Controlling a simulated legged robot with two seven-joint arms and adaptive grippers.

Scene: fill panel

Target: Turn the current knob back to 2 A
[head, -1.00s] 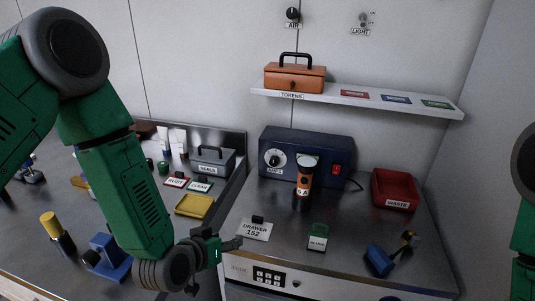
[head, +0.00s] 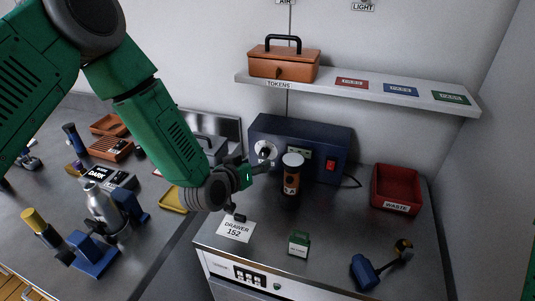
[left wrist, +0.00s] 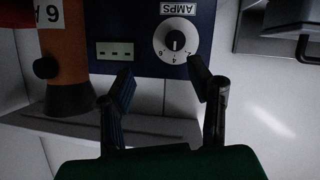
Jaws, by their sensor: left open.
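The power supply (head: 330,140) is a dark blue box against the wall. Its current knob (head: 265,151) is dark on a white dial, partly behind my left gripper in the head view. My left gripper (head: 263,167) is open and empty, just in front of the dial. In the left wrist view the scene is upside down; the knob (left wrist: 175,41) lies beyond my open left fingers (left wrist: 160,70), apart from them. The dial's 2, 4 and 6 show; its mark seems to point near 4, but is too small to be sure. My right gripper is out of view.
An orange-black cylinder (head: 291,178) marked with an A rating stands right in front of the supply. The token shelf (head: 350,91) hangs above. The drawer card (head: 236,230) lies in front.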

